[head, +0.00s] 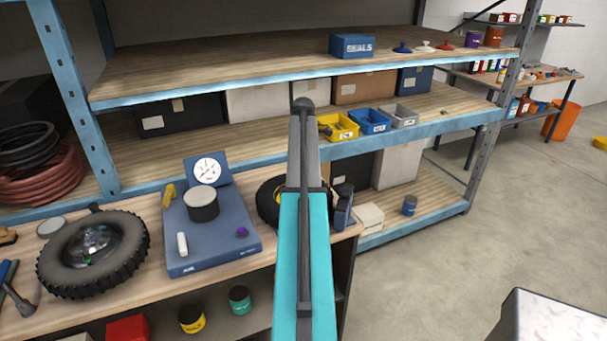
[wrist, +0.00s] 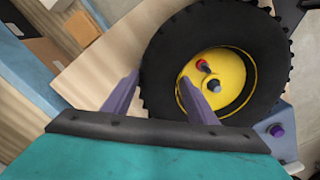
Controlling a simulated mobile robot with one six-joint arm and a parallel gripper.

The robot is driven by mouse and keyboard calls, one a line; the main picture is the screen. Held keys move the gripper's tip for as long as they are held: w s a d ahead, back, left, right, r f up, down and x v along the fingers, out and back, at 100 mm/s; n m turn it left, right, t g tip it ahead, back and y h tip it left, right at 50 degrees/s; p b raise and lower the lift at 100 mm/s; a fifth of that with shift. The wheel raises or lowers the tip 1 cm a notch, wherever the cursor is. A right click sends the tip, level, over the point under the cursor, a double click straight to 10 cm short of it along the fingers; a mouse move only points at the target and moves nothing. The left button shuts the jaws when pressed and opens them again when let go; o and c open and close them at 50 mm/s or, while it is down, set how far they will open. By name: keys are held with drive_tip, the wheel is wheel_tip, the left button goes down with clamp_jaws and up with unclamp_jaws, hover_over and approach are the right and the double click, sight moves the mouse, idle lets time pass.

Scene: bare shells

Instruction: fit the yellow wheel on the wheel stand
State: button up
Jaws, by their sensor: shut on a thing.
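The yellow wheel, a black knobbly tyre on a yellow hub (wrist: 236,70), fills the upper right of the wrist view. In the head view its tyre (head: 267,204) shows at the bench's right end, partly hidden by my arm. My gripper (wrist: 160,80) is shut on the tyre wall, one finger outside the tread and the other at the hub's edge. The wheel stand is not clearly seen; a dark blue part (head: 343,207) stands beside the wheel. I cannot tell how the wheel sits on it.
A blue scale (head: 212,240) with a dial stands left of the wheel, holding small items. Another black tyre (head: 94,255) lies further left on the bench. Shelves with bins, such as a yellow one (head: 338,127), rise behind. Open floor (head: 440,260) lies to the right.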

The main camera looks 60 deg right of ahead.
drive_tip(key=o, duration=2.2)
drive_tip(key=shift+o, duration=0.2)
drive_tip(key=shift+r+p, duration=1)
drive_tip(key=shift+r, duration=0.65)
wheel_tip(320, 180, up, 7)
drive_tip(key=p, duration=0.3)
drive_tip(key=shift+p, duration=0.35)
drive_tip(key=shift+f, duration=0.15)
idle(0.5)
